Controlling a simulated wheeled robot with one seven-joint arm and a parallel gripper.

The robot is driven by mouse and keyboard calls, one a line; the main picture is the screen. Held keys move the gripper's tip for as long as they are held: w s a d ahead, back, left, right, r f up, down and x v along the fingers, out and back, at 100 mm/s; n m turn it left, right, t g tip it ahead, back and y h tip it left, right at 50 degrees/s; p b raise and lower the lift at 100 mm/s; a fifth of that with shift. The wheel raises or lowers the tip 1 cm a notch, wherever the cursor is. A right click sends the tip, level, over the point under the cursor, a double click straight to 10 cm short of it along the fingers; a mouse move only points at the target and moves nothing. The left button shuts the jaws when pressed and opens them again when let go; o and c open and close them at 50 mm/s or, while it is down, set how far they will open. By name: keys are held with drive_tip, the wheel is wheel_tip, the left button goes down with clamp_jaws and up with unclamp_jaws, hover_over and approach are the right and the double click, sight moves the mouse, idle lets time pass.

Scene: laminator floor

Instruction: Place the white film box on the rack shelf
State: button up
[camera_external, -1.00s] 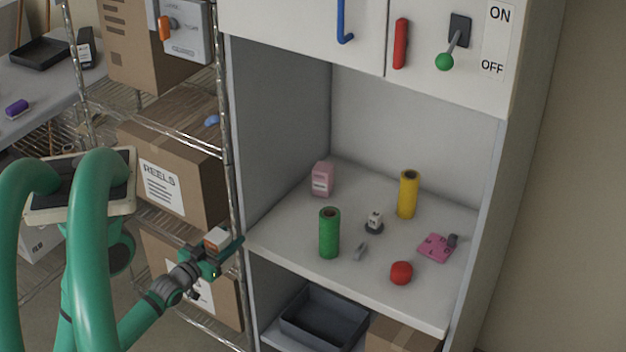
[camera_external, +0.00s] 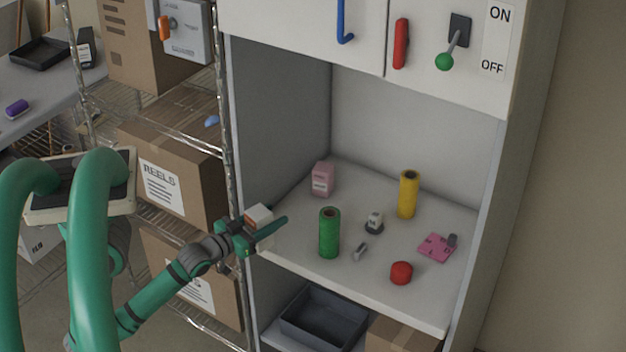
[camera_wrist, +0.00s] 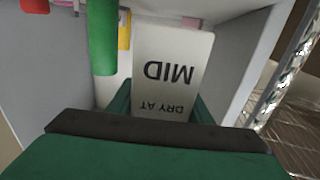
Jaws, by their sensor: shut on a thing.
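The white film box (camera_external: 259,217) has an orange-brown patch on its side in the external view. In the wrist view the white box (camera_wrist: 172,62) shows "DRY AT" and "MID" upside down. My gripper (camera_external: 262,236) is shut on it at the left front edge of the white cabinet shelf (camera_external: 340,287). I cannot tell whether the box touches the shelf. The wire rack (camera_external: 226,150) stands to the left of the cabinet, with cardboard boxes on its shelves.
On the cabinet shelf stand a green roll (camera_external: 329,233), a yellow roll (camera_external: 408,194), a pink box (camera_external: 322,179), a small white item (camera_external: 374,222), a red round thing (camera_external: 401,273) and a pink piece (camera_external: 436,247). The cabinet's left wall (camera_external: 283,120) is close to my gripper.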

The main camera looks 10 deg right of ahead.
drive_tip(key=w+d+r+n+t+y, duration=0.2)
drive_tip(key=w+d+r+n+t, duration=0.1)
drive_tip(key=w+d+r, duration=0.3)
drive_tip(key=shift+w+d+t+y, duration=0.4)
drive_tip(key=shift+w+d, duration=0.45)
drive_tip(key=shift+w, duration=0.25)
drive_tip(key=shift+f, duration=4.75)
drive_tip(key=shift+f, duration=0.15)
drive_tip(key=o, duration=1.3)
drive_tip(key=shift+s+f, duration=0.1)
